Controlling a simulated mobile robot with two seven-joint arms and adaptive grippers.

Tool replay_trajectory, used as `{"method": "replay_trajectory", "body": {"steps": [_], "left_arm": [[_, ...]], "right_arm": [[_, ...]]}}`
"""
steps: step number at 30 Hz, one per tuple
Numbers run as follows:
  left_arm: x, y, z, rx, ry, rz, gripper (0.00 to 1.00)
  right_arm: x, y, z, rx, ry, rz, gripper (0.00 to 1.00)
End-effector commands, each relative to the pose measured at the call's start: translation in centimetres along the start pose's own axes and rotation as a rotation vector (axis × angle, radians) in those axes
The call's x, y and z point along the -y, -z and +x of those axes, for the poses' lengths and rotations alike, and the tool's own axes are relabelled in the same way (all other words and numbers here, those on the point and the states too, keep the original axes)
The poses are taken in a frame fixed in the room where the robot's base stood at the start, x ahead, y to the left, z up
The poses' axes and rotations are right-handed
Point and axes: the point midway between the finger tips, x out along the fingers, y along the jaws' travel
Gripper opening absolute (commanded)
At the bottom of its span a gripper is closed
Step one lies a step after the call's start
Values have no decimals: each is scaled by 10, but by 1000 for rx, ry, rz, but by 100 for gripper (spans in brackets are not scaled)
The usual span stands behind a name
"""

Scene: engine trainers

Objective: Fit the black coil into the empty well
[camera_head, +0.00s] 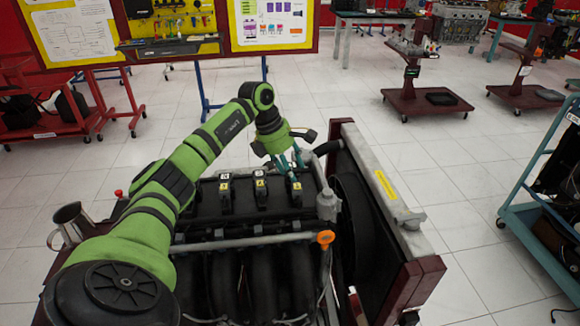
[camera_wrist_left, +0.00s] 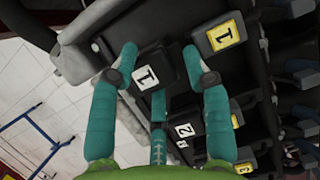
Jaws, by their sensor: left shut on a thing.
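My left gripper (camera_head: 290,162) is over the right end of the engine's black top cover (camera_head: 243,205), with its teal fingers pointing down. In the left wrist view the fingers (camera_wrist_left: 164,62) are shut on a black coil (camera_wrist_left: 172,75) with a white label "1". Beside this coil is a black block with a yellow label "1" (camera_wrist_left: 223,35); in the head view this yellow label (camera_head: 297,186) is just below the fingers. The empty well is hidden, and I cannot tell whether the coil's lower end is in it. My right gripper is not in view.
More black coils (camera_head: 260,196) sit in a row to the left on the cover. A radiator (camera_head: 385,185) stands close on the right, with a grey fitting (camera_head: 328,203) and an orange cap (camera_head: 325,238) near the cover. A metal jug (camera_head: 72,220) is at the left.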

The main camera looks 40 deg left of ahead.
Motion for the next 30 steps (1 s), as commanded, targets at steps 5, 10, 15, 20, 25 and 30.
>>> {"method": "replay_trajectory", "body": {"steps": [5, 10, 15, 20, 25, 30], "left_arm": [[0, 1, 4, 0, 1, 0, 10], [0, 3, 8, 0, 0, 0, 10], [0, 5, 13, 0, 0, 0, 10], [1, 5, 13, 0, 1, 0, 10], [1, 5, 13, 0, 2, 1, 76], [2, 4, 13, 0, 5, 2, 76]], "right_arm": [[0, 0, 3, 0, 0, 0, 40], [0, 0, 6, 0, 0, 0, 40], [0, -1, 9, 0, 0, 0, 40], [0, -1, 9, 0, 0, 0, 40], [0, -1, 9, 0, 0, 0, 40], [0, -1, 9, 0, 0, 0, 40]]}}
